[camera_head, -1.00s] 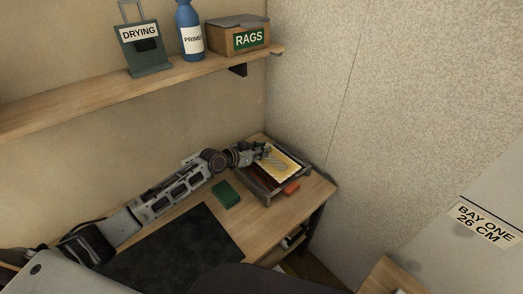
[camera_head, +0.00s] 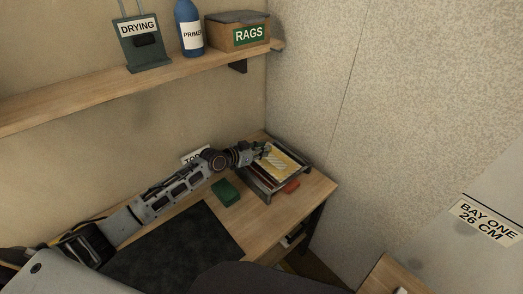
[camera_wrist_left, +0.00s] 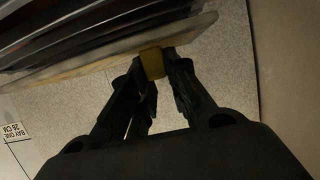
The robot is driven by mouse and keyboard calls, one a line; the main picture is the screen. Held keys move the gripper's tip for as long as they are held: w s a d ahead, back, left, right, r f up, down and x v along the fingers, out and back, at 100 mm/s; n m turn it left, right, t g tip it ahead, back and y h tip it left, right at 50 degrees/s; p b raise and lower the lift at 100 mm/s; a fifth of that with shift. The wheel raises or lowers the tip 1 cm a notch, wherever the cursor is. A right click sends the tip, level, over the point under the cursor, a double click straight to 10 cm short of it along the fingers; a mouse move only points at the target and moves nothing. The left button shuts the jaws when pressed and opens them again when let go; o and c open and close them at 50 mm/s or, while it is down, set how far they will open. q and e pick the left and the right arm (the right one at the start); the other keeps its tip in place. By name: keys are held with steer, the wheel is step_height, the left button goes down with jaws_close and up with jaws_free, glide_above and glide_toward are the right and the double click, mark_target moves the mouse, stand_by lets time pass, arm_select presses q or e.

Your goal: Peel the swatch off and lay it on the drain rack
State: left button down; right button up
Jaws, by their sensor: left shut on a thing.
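My left gripper (camera_head: 262,151) reaches in over the back of a dark-framed rack (camera_head: 265,194) in the table's far corner. In the left wrist view its fingertips (camera_wrist_left: 153,66) are shut on a small yellow piece (camera_wrist_left: 152,62), which looks like the edge of the swatch. The yellow swatch (camera_head: 285,164), with pale stripes, shows over the rack in the head view. I cannot tell whether it touches the rack. Layered dark edges and a pale rim show just beyond the fingers in the wrist view. My right gripper is not in view.
A green block (camera_head: 227,193) and a dark mat (camera_head: 178,252) lie left of the rack. An orange-red block (camera_head: 291,187) sits at its front right. A shelf above holds a DRYING stand (camera_head: 145,45), a primer bottle (camera_head: 190,30) and a RAGS box (camera_head: 238,33). Walls close off the corner.

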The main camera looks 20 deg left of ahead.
arm_select(q)
steer(key=shift+f+b, duration=0.55)
steer(key=shift+f, duration=0.1)
stand_by(0.4)
steer(key=c, duration=1.3)
jaws_free()
steer(key=shift+s+a, duration=0.1)
steer(key=v, duration=1.1)
steer(key=shift+s+a+r, duration=0.15)
steer(key=shift+s, duration=0.1)
